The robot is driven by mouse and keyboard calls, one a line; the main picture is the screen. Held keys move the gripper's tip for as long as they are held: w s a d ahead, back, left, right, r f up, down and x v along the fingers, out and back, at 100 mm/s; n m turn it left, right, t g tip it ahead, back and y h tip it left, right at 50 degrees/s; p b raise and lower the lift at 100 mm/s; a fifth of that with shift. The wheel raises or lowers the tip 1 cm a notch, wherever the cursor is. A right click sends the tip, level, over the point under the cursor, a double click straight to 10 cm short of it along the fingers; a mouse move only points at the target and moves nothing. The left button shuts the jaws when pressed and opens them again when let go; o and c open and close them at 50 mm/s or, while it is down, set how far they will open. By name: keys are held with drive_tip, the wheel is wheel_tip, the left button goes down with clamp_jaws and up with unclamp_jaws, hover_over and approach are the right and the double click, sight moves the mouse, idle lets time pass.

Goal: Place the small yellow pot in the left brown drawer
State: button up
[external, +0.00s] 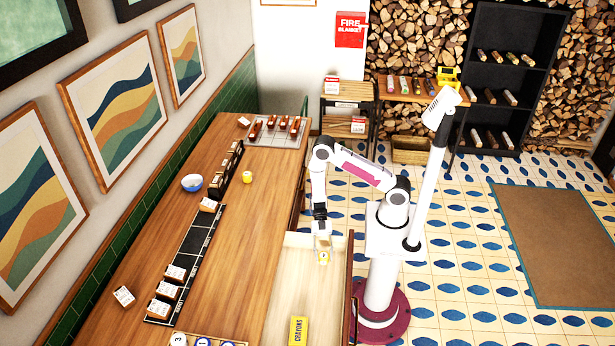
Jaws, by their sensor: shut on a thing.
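My gripper (322,246) points down over the open brown drawer (290,272), near its far end. It is shut on a small yellow pot (323,258), which shows just below the fingertips with a pale top. I cannot tell whether the pot touches the drawer floor. The drawer has a light wood inside and is pulled out from the counter toward my base. Another small yellow pot (248,177) stands on the wooden counter.
A yellow crayons box (298,331) lies in the near part of the drawer. The drawer's middle is clear.

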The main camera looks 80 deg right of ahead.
drive_tip(key=o, duration=1.2)
drive_tip(key=shift+r, duration=0.1)
drive_tip(key=shift+d+r, duration=0.15)
drive_tip(key=shift+r, duration=0.45)
drive_tip(key=v, duration=1.1)
drive_tip(key=shift+w+d, duration=0.1)
drive_tip(key=shift+d, duration=0.2)
